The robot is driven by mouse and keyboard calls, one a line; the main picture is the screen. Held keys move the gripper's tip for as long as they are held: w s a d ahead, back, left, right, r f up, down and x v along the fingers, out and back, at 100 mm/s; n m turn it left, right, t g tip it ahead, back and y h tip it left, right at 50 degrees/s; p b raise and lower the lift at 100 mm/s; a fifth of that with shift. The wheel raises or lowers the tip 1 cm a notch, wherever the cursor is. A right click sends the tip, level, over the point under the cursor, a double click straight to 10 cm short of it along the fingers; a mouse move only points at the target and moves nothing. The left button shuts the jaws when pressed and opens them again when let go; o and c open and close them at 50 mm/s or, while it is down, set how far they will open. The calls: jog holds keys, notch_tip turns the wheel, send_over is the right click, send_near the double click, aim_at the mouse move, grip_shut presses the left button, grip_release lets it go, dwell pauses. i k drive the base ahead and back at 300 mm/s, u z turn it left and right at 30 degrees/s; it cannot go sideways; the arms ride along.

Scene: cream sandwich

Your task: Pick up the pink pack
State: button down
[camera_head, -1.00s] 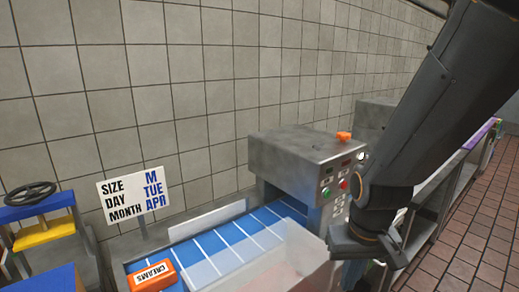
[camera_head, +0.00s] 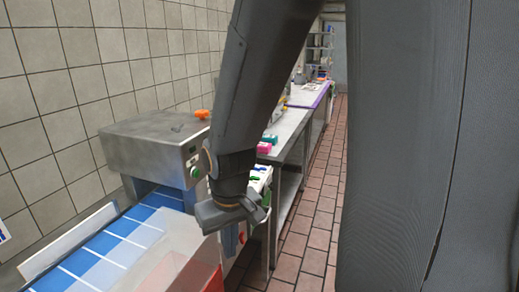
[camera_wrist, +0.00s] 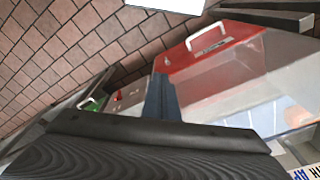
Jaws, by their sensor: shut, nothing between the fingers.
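A small pink pack (camera_head: 264,148) lies on the near end of the metal counter in the head view, just beyond my wrist. A teal pack (camera_head: 270,138) is right behind it. My gripper (camera_head: 230,240) hangs pointing down, nearer than the pack and below it in the picture, clearly apart from it. Its fingers are together with nothing between them; they also show in the wrist view (camera_wrist: 160,98). The pink pack does not show in the wrist view.
A grey machine (camera_head: 155,148) with a blue-and-white belt (camera_head: 110,240) stands at left. Brick floor (camera_head: 312,205) is free along the counter (camera_head: 290,130).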

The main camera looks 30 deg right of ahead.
aim_at(263, 148)
jog(key=u, duration=0.05)
jog(key=k, duration=0.6)
jog(key=z, duration=0.65)
jog(key=i, duration=0.65)
jog(key=z, duration=0.7)
jog(key=i, duration=1.8)
jog(key=u, duration=0.7)
